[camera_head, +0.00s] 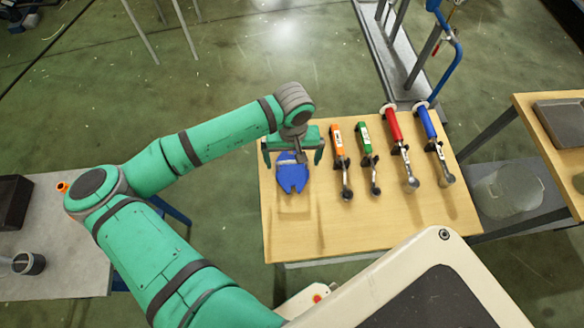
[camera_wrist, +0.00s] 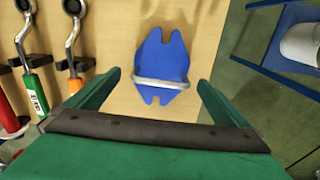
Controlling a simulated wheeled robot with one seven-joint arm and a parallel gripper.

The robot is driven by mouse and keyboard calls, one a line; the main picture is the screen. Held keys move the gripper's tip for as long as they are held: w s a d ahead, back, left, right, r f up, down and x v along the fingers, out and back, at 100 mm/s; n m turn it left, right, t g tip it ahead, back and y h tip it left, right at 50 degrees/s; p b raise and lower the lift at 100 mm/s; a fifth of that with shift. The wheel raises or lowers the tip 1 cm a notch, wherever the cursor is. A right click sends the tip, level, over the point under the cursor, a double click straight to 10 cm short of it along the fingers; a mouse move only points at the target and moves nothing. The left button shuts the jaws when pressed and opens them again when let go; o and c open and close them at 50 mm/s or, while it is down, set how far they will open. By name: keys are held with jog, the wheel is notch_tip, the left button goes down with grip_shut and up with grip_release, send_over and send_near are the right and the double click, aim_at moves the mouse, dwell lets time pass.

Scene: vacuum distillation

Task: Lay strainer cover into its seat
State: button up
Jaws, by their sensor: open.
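A blue flat plate with notched ends and a pale raised bar across it, which looks like the strainer cover (camera_head: 293,178), lies on the wooden table (camera_head: 290,235). It also shows in the wrist view (camera_wrist: 161,58). My gripper (camera_head: 293,155) is over the far end of the blue plate in the head view. In the wrist view its two green fingers (camera_wrist: 157,82) are spread wide on either side of the plate, with nothing between them touching. I cannot make out a seat for the cover in either view.
Tools with orange (camera_head: 337,140), green (camera_head: 364,138), red (camera_head: 393,125) and blue (camera_head: 427,122) handles lie in a row right of the plate. A clear container (camera_head: 507,193) stands beyond the table's right edge. The table's front strip is bare.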

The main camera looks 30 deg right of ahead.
aim_at(292, 163)
jog(key=shift+w+f, duration=0.15)
jog(key=shift+f, duration=1.4)
jog(key=c, duration=2)
jog(key=shift+c, duration=0.2)
jog(key=shift+r, duration=0.2)
